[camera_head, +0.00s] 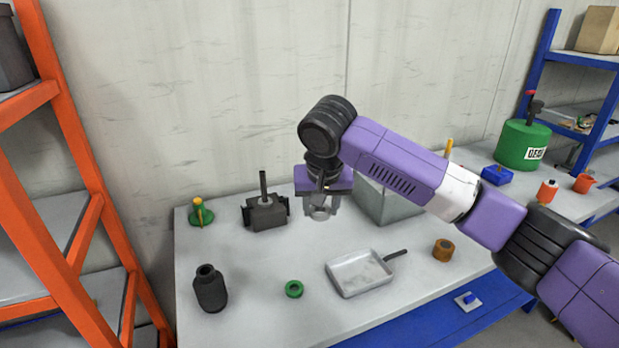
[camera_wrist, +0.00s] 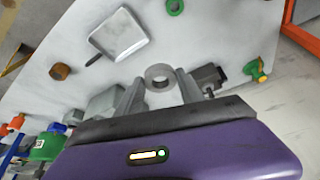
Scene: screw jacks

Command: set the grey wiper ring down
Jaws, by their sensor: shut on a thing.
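The grey wiper ring (camera_wrist: 148,76) is between the fingertips of my gripper (camera_wrist: 160,84) in the wrist view, its round opening facing the camera. In the head view the grey ring (camera_head: 320,214) shows at the lower end of my gripper (camera_head: 321,205), which points down over the back middle of the table. My gripper is shut on the ring. The ring appears to be held above the white table top (camera_head: 240,325), but I cannot tell how large the gap is.
A dark grey block with a rod (camera_head: 265,213) stands left of my gripper; a grey box (camera_head: 385,203) is close on the right. In front are a white pan (camera_head: 358,274), a green ring (camera_head: 294,289) and an orange-brown ring (camera_head: 443,250). A black bottle (camera_head: 210,289) stands front left.

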